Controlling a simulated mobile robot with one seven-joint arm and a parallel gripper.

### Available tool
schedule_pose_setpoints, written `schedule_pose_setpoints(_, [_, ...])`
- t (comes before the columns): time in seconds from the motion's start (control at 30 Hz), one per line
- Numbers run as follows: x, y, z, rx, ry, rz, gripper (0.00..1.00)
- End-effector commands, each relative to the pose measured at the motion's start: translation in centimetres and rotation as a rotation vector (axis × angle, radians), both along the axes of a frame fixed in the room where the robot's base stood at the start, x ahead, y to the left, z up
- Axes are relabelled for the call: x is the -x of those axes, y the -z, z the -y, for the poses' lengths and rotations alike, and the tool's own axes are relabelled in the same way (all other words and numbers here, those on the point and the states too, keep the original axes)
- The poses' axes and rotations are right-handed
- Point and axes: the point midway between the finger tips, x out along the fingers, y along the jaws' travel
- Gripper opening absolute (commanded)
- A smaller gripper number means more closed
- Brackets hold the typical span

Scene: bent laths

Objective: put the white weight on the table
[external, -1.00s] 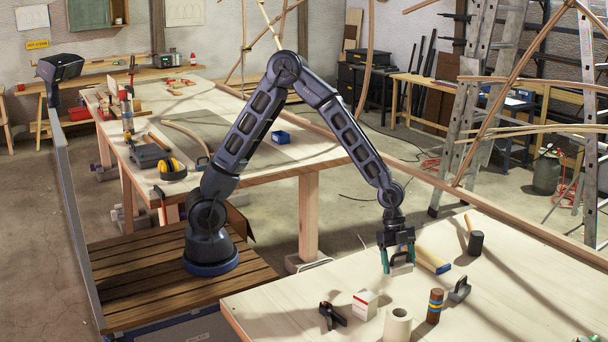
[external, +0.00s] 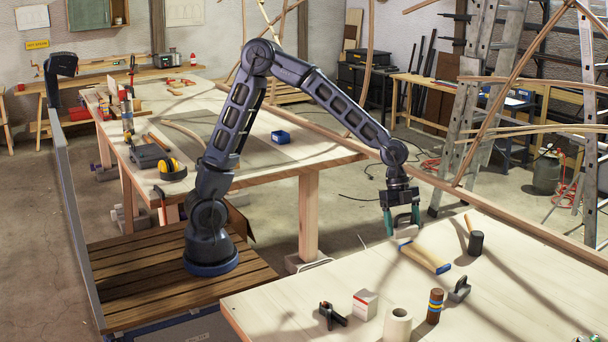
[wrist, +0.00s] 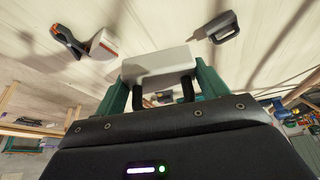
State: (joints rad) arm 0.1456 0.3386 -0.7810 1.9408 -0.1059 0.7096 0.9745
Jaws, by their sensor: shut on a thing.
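My gripper (external: 402,222) is shut on the white weight (wrist: 158,64). In the wrist view the white block sits between the green fingers, with its dark handle toward me. In the external view only a small pale part of the weight (external: 406,232) shows below the fingers; the rest is hidden. The gripper and weight appear held above the far left edge of the near table (external: 300,287). I cannot tell the exact height.
On the near table are a wood-and-blue tool (external: 426,258), a black mallet (external: 475,242), a grey handled weight (external: 459,290), a brown cylinder (external: 435,307), a white roll (external: 397,325), a box (external: 365,305) and a black clamp (external: 332,315). The table's left front is clear.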

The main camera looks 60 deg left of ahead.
Motion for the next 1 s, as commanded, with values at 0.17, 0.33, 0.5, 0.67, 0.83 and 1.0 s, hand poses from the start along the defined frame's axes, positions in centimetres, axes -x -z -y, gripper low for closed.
schedule_pose_setpoints(0.17, [-1.9, -0.2, -0.9, 0.002, -0.004, 0.0, 0.23])
schedule_pose_setpoints(0.33, [-6.4, -0.6, -3.5, 0.003, -0.007, 0.0, 0.23])
schedule_pose_setpoints(0.5, [-11.8, -1.1, -7.5, 0.003, -0.007, 0.0, 0.23])
schedule_pose_setpoints(0.67, [-16.5, -1.5, -11.7, 0.003, -0.006, 0.001, 0.23])
schedule_pose_setpoints(0.83, [-21.0, -1.9, -16.7, 0.003, -0.009, 0.0, 0.23])
schedule_pose_setpoints(1.0, [-25.0, -2.2, -22.1, 0.002, -0.009, 0.0, 0.23])
